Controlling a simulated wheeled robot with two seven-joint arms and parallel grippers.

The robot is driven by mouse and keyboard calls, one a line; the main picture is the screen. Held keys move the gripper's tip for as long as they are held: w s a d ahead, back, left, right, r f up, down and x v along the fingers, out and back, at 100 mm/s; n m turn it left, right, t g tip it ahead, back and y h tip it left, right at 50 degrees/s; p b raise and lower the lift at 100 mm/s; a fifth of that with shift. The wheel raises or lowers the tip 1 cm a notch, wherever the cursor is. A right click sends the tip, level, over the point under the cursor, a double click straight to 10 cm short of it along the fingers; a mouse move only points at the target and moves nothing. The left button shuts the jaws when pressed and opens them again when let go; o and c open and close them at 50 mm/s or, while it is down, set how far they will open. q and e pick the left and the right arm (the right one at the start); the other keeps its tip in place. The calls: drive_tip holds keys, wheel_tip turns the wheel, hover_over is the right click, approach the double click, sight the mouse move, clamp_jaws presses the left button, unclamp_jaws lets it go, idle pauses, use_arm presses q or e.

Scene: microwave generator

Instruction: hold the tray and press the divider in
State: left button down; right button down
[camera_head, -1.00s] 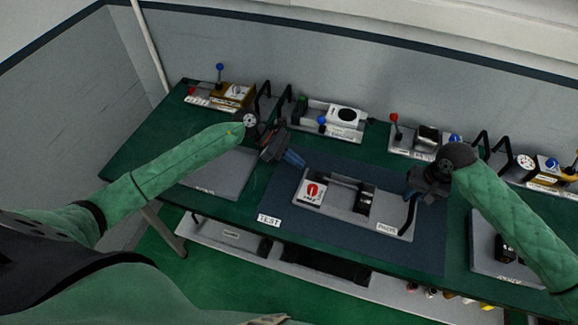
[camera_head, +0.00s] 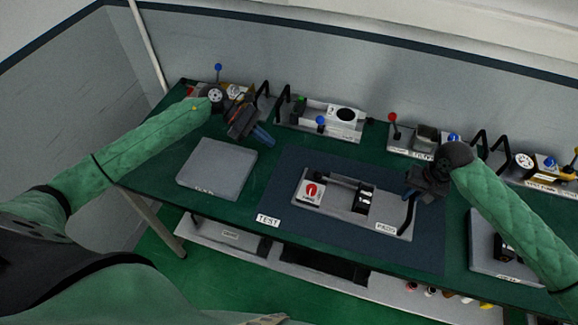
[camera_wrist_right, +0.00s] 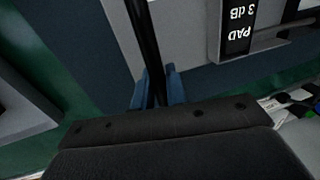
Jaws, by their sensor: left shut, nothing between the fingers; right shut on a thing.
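The grey tray (camera_head: 335,207) labelled PADS lies on a dark blue mat (camera_head: 283,193) in the head view. It carries a white block with a red knob (camera_head: 311,190), a dark bar, and a black block (camera_head: 364,199). In the right wrist view, the black block (camera_wrist_right: 238,28) reads "PAD 3 dB". I cannot tell which part is the divider. My right gripper (camera_wrist_right: 155,88) is shut on the tray's upright black handle (camera_wrist_right: 147,40) at the tray's right end. My left gripper (camera_head: 259,136) is shut and empty, left of the tray and towards the back of the bench.
A bare grey plate (camera_head: 216,168) lies left of the mat, and another plate (camera_head: 487,257) with a black part lies right. Trays with coloured knobs (camera_head: 322,120) and black handles line the back. A lower shelf (camera_head: 232,236) runs under the front edge.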

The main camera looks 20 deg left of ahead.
drive_tip(key=c, duration=1.3)
unclamp_jaws()
drive_tip(key=shift+f, duration=0.1)
